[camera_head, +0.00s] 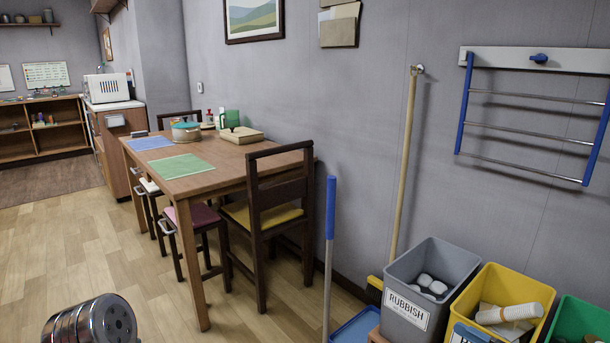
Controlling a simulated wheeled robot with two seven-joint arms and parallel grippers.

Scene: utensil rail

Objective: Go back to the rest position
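Neither of my grippers shows in the head view. A shiny ribbed metal cylinder (90,322) shows at the bottom left edge, tilted and partly cut off. I cannot tell what it belongs to or whether anything holds it. A wall rack (538,62) with blue side arms and several metal bars hangs at the upper right, and its bars are empty.
A wooden table (215,178) with chairs (277,190) stands along the wall. A broom (405,160) leans by a blue-handled dustpan (330,210). Grey (405,318), yellow (470,310) and green (580,322) bins stand at the lower right. The left floor is clear.

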